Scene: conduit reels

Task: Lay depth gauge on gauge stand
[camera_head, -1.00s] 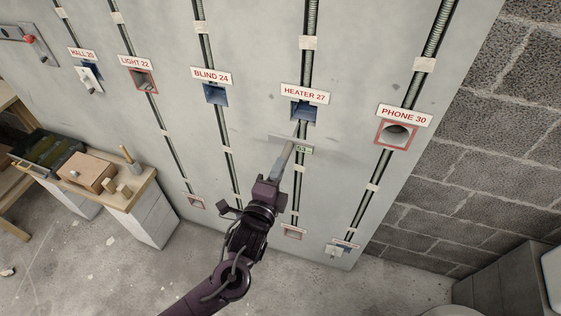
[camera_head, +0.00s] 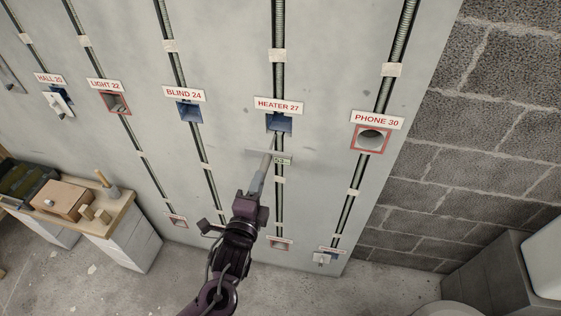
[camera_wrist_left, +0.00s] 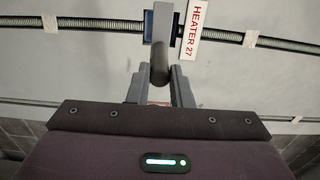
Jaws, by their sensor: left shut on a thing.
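My left gripper (camera_head: 254,191) is shut on the depth gauge (camera_head: 258,180), a slim grey tool with a crossbar and a small green display. The gauge points up toward the blue box under the HEATER 27 sign (camera_head: 278,106). Its tip is at or just in front of the box's lower edge; I cannot tell whether it is inside. In the left wrist view the dark round handle of the gauge (camera_wrist_left: 159,70) stands between the two grey fingers, in line with the blue box. My right gripper is not in view.
A wooden-topped bench (camera_head: 120,212) at the lower left holds a brown box (camera_head: 60,199), small wooden blocks and a dark tray (camera_head: 25,182). Other wall boxes include BLIND 24 (camera_head: 190,110) and PHONE 30 (camera_head: 371,139). A grey cabinet (camera_head: 495,274) stands at lower right.

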